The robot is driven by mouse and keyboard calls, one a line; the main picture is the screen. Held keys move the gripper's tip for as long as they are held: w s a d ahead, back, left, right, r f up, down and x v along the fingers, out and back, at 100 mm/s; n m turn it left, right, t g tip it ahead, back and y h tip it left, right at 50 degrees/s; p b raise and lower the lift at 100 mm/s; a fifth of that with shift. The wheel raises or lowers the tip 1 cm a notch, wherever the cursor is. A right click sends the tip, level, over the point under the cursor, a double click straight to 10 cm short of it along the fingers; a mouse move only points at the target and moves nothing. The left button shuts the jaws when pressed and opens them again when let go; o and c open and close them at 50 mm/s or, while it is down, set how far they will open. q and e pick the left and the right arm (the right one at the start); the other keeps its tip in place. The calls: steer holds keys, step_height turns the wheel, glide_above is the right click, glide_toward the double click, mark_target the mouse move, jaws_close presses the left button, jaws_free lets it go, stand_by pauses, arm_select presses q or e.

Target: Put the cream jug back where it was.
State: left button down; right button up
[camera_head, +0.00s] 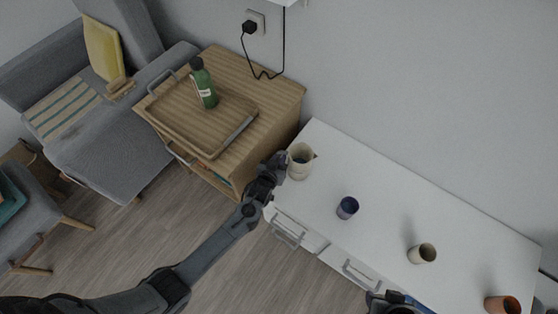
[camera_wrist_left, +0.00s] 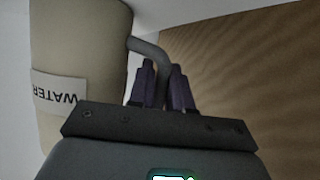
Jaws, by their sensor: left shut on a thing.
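The cream jug (camera_head: 300,165) is at the far left end of the white desk and looks about upright. In the left wrist view the jug (camera_wrist_left: 75,45) fills the left side, with a WATER label upside down in that picture. My left gripper (camera_head: 281,160) is at the jug's left side. Its dark fingers (camera_wrist_left: 162,85) are shut on the jug's grey handle (camera_wrist_left: 150,50). I cannot tell if the jug's base touches the desk. A dark part of my right arm shows at the bottom edge in the head view; its fingers cannot be made out.
On the white desk (camera_head: 385,210) stand a dark blue cup (camera_head: 347,208), a cream cup (camera_head: 422,254) and an orange-brown cup (camera_head: 502,304). Left of the desk, a wooden cabinet (camera_head: 275,91) bears a tray (camera_head: 167,124) and a green bottle (camera_head: 204,85). Desk space between the cups is clear.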

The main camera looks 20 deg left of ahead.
arm_select(q)
steer(key=shift+r, duration=0.15)
steer(key=shift+w, duration=0.1)
steer(key=c, duration=1.1)
jaws_free()
steer(key=shift+f, duration=0.2)
steer(key=shift+o, duration=0.2)
steer(key=shift+r, duration=0.1)
